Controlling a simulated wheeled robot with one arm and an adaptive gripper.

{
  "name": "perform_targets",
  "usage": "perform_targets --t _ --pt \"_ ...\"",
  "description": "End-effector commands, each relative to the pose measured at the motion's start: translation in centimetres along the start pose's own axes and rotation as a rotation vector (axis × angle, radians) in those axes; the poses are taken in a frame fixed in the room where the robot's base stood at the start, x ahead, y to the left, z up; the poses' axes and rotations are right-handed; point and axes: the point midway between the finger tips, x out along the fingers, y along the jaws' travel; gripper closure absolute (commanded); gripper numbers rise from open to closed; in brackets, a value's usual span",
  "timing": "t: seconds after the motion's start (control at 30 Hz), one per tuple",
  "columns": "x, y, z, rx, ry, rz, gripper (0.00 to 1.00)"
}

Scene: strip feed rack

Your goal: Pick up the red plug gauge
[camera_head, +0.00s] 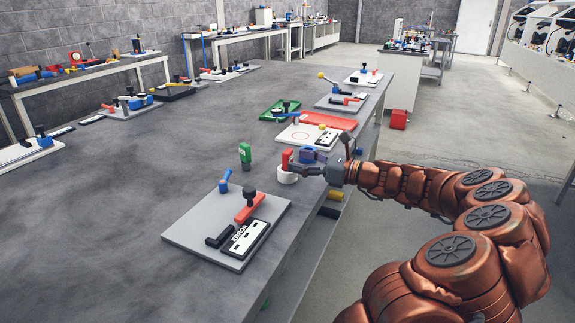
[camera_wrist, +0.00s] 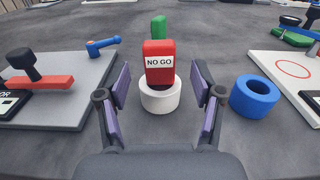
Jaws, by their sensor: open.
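The red plug gauge (camera_wrist: 159,62) bears a "NO GO" label and stands upright in a white ring (camera_wrist: 160,97) on the grey table. Gaps show between the fingers and the ring. Whether the fingertips reach past the gauge is hard to tell.
A green gauge (camera_wrist: 158,28) stands behind the red one. A blue ring (camera_wrist: 254,96) lies close to the right finger. A grey plate (camera_head: 228,229) with a red clamp is at left, and a white plate (camera_wrist: 291,72) at right.

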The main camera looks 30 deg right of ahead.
Motion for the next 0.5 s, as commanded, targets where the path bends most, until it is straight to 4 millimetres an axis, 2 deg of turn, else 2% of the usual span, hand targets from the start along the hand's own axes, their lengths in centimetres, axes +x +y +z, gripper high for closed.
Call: perform_targets --t 0.1,0.23,0.5 --pt "1.8 0.1 0.2 -0.001 0.001 0.005 0.33" --pt "3.3 0.1 0.3 -0.001 0.0 0.006 0.33" --pt "4.1 0.0 0.3 -0.001 0.0 0.003 0.33"
